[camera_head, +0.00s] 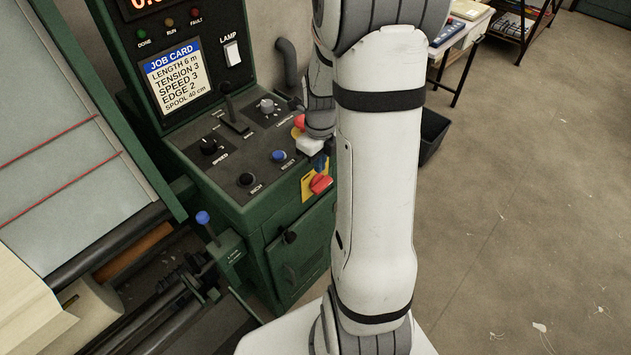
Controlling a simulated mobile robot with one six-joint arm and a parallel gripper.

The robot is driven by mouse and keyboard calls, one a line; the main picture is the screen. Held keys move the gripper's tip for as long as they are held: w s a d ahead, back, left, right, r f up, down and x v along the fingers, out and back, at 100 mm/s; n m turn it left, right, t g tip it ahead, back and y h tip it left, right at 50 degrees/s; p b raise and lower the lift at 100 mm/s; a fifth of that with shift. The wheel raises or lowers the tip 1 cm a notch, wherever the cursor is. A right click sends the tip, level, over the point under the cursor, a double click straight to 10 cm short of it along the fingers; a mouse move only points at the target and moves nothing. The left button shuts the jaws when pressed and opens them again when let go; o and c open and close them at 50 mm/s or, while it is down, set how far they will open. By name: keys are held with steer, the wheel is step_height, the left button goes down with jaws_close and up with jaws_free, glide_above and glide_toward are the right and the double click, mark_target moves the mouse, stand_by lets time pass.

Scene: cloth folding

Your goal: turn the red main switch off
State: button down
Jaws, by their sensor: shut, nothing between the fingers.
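The red main switch (321,184) is a red rotary handle on a yellow plate (307,187), on the side face of the green control cabinet, partly hidden by my arm. My gripper (320,163) is just above the handle, shut and empty. Much of it is hidden behind my white forearm, so I cannot tell whether its tips touch the handle.
The sloped console has a black speed knob (208,145), a blue reset button (279,156), a black inch button (246,180) and a red mushroom button (299,121) close to my wrist. A blue-knobbed lever (203,217) stands at the left. Open floor (520,200) lies right.

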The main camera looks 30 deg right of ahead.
mark_target(319, 189)
step_height(319, 189, down, 8)
steer(key=shift+r+p, duration=0.2)
steer(key=shift+p, duration=0.3)
